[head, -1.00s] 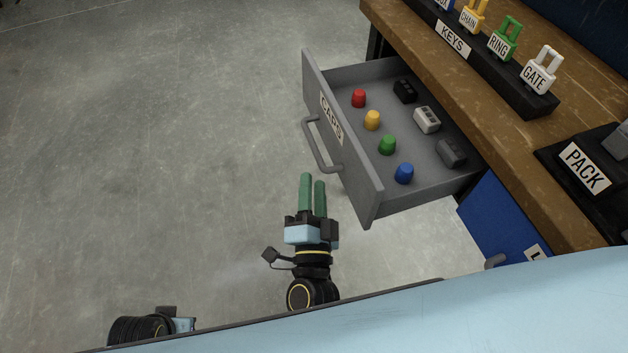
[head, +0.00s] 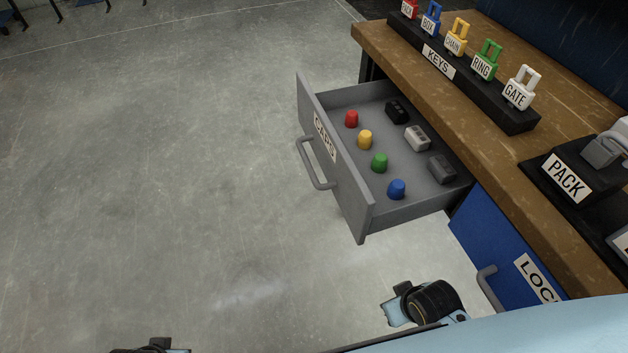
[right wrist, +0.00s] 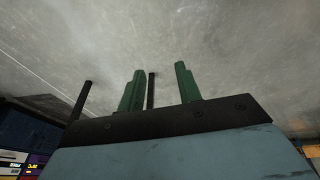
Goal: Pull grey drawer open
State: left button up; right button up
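The grey drawer (head: 340,195) labelled CAPS stands pulled out of the workbench, its inside showing. Its grey bar handle (head: 313,168) is on the front panel, with nothing touching it. Red (head: 351,119), yellow (head: 365,139), green (head: 380,162) and blue (head: 397,189) caps stand inside, beside black, white and dark grey blocks. My right gripper (right wrist: 160,88) shows two green fingers apart with nothing between them. In the head view my right arm is below the drawer, near the blue door, its fingers hidden. Only a bit of my left arm shows at the bottom left edge; its fingers are out of view.
The wooden bench top (head: 480,100) carries a black KEYS rack (head: 470,80) with coloured padlock-shaped tags and a black PACK stand (head: 565,180). A blue door (head: 500,255) with a grey handle (head: 489,288) is below the bench. The floor left of the drawer is clear.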

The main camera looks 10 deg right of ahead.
aim_at(360, 192)
jog(key=k, duration=0.9)
jog(key=u, duration=1.65)
jog(key=i, duration=1)
jog(key=z, duration=1.6)
